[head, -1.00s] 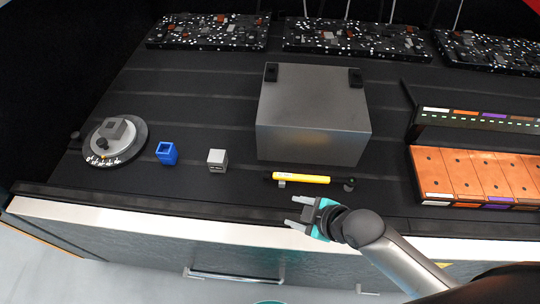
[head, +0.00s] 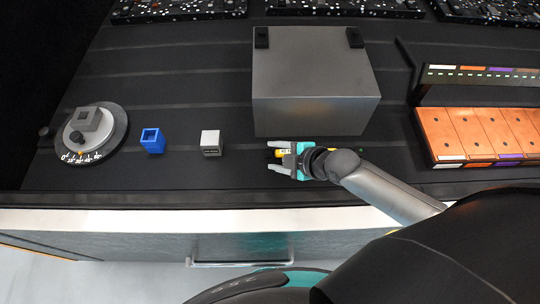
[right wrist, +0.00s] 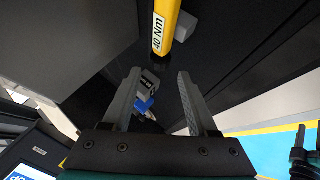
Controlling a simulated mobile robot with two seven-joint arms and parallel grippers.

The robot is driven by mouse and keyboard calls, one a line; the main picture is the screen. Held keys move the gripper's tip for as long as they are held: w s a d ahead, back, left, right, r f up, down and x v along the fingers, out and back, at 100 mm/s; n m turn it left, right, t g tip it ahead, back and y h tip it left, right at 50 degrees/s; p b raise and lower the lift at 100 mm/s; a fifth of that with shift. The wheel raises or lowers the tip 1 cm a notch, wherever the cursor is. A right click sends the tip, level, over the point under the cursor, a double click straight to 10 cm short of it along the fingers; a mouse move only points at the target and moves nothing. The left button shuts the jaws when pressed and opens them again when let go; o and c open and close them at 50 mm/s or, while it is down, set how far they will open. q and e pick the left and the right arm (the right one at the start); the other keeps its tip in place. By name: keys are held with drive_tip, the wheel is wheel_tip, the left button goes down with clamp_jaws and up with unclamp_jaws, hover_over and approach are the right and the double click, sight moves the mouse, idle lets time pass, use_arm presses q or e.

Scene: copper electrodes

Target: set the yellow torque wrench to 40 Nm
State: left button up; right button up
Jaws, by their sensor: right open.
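The yellow torque wrench (head: 283,153) lies on the dark bench in front of the grey metal box, largely hidden by my right gripper. In the right wrist view its yellow body (right wrist: 166,25), with a "40 Nm" label, shows at the top, beyond the fingertips. My right gripper (head: 272,157) is over the wrench in the head view. Its fingers (right wrist: 159,75) are open and apart, with nothing held between them. A round dial (head: 92,133) with a white scale and a grey block on it stands at the left; its reading is too small to tell. My left gripper is not in view.
The grey box (head: 315,75) stands close behind the wrench. A blue hollow block (head: 152,141) and a grey block (head: 211,143) stand left of it. Copper plates (head: 470,135) lie in a row at the right. The bench's pale front edge (head: 150,220) is near.

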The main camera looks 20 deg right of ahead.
drive_tip(key=b+x, duration=0.1)
drive_tip(key=x, duration=0.1)
drive_tip(key=shift+w+f+b, duration=0.15)
drive_tip(key=shift+f+b, duration=0.15)
drive_tip(key=shift+b, duration=0.1)
drive_tip(key=shift+r+p, duration=0.25)
drive_tip(key=shift+p, duration=0.05)
drive_tip(key=shift+w+a+f, duration=0.15)
drive_tip(key=shift+f, duration=0.05)
clamp_jaws()
